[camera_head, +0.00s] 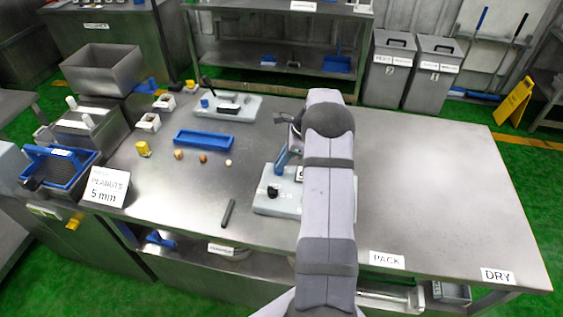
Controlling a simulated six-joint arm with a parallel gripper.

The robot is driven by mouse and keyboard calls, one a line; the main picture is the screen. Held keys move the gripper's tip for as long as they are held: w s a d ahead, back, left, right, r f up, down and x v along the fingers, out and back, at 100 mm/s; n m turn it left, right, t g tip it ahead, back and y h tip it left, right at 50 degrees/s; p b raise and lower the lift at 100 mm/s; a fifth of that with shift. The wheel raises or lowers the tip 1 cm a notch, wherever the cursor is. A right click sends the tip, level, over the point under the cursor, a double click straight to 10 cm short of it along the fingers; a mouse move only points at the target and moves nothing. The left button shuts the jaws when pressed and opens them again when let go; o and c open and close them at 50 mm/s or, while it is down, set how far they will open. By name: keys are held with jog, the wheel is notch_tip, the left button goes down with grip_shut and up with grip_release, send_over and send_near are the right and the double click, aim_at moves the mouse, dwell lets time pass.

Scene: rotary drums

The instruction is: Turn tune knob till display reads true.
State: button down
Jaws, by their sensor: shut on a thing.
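A pale grey-blue device (268,204) stands on the steel table, just left of my arm. A black knob (273,190) is on its front left part. A small dark-edged display (299,174) shows at the arm's edge; it is partly covered and its reading is not legible. A blue upright part (281,160) rises behind the device. My arm covers the device's right side. My gripper's fingertips are hidden behind the arm, so what they hold and whether they touch a knob cannot be seen. Which knob is the tune knob cannot be told.
A second pale device (240,112) with a black lever stands at the back left. A blue tray (204,140), several small round items, a dark rod (228,213) and a "PEANUTS 5 mm" sign (106,187) are on the left. The table's right half (430,190) is clear.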

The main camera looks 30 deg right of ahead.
jog(key=n+g, duration=0.1)
jog(key=n, duration=0.2)
jog(key=shift+w, duration=0.1)
jog(key=shift+y, duration=0.3)
jog(key=shift+r, duration=0.1)
jog(key=c, duration=1.8)
grip_release()
jog(key=shift+d, duration=0.1)
jog(key=b+v, duration=0.2)
jog(key=v, duration=0.5)
jog(key=shift+b, duration=0.35)
jog(key=shift+r, duration=0.15)
